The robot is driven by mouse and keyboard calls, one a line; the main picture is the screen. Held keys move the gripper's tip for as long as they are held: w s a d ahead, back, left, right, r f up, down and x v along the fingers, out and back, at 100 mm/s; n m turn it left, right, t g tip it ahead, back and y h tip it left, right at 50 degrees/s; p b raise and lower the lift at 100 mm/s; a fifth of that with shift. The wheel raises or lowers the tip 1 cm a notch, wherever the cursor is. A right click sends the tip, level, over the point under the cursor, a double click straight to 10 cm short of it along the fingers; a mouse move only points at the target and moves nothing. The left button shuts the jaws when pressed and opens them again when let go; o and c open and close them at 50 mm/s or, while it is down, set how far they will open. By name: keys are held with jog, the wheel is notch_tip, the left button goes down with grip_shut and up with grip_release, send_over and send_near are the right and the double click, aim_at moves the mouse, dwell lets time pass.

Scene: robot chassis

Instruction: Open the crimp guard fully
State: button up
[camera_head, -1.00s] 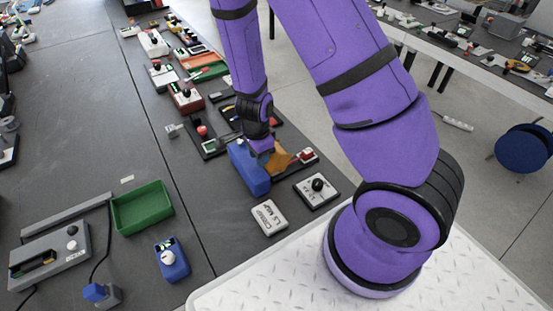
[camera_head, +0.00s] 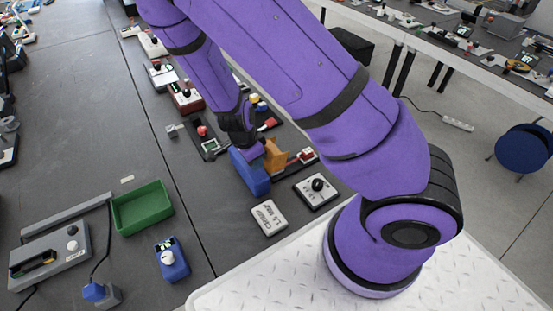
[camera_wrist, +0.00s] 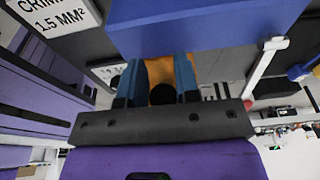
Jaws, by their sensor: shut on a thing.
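The crimp guard, an orange flap (camera_head: 275,156), stands beside a blue block (camera_head: 250,174) on the dark bench and looks roughly upright. My gripper (camera_head: 245,147) is at its upper left side, partly hidden by my wrist. In the wrist view, my two blue-grey fingers (camera_wrist: 157,82) are closed around the orange flap (camera_wrist: 162,68), with a dark round part between them. The blue block (camera_wrist: 210,25) fills the top of that view. The flap's hinge is hidden.
A white box with a black knob (camera_head: 317,186) stands to the right. A red-and-white part (camera_head: 307,156) lies behind it. A green tray (camera_head: 142,206) and a blue button box (camera_head: 172,259) stand to the left.

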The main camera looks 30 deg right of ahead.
jog(key=shift+a+f+h, duration=0.6)
jog(key=shift+a+h, duration=0.15)
jog(key=shift+h, duration=0.25)
jog(key=o, duration=0.5)
jog(key=shift+r, duration=0.1)
notch_tip(320, 180, up, 7)
dwell(0.5)
dwell(0.5)
